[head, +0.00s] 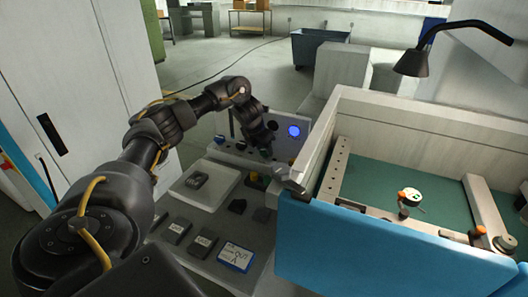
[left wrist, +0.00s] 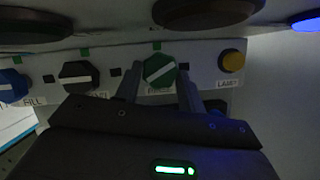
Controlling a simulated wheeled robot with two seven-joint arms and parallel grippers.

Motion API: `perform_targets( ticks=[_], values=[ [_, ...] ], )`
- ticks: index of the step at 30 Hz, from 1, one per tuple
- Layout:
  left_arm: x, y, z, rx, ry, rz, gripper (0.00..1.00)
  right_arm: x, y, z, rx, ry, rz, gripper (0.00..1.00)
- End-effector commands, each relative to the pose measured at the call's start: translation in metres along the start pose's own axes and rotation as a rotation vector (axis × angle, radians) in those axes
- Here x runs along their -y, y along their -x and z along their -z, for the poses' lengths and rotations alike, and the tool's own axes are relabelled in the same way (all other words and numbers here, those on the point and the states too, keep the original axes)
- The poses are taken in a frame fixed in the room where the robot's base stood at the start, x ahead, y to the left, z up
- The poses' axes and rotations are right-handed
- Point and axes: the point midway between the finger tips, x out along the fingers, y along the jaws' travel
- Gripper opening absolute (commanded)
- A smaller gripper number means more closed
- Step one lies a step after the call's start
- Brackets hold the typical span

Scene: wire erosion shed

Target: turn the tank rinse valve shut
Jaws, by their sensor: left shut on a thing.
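A control panel (head: 228,150) stands at the back of the grey bench, and my left gripper (head: 264,143) reaches down to it. In the left wrist view, a green knob (left wrist: 159,71) sits between the two fingers of my left gripper (left wrist: 159,88), which is shut on it. The knob's white bar slants up to the right. The label below this knob is mostly hidden by the gripper, so I cannot read its full name. My right gripper is in neither view.
On the same panel are a black knob (left wrist: 78,77), a blue knob (left wrist: 12,86) and a yellow knob (left wrist: 232,60). A blue-fronted tank (head: 390,245) stands close on the right. Several small blocks, including a labelled one (head: 235,257), lie on the bench.

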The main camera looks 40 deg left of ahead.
Motion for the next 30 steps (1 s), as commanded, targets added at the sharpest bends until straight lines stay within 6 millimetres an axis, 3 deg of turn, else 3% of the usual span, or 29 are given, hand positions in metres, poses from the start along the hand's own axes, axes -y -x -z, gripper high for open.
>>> perform_targets(
  ticks=[24,25,27,30],
  values=[
    [-0.0016,0.0028,-0.0045,0.012,-0.108,0.046,0.17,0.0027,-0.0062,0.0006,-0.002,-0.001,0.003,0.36],
    [-0.0016,0.0028,-0.0045,0.012,-0.108,0.046,0.41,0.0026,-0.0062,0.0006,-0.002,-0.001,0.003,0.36],
    [-0.0016,0.0027,-0.0043,0.012,-0.108,0.046,0.49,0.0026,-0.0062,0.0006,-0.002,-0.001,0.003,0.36],
    [-0.0018,0.0020,-0.0028,0.008,-0.108,0.046,0.49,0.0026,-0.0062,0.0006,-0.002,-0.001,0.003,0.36]
  ],
)
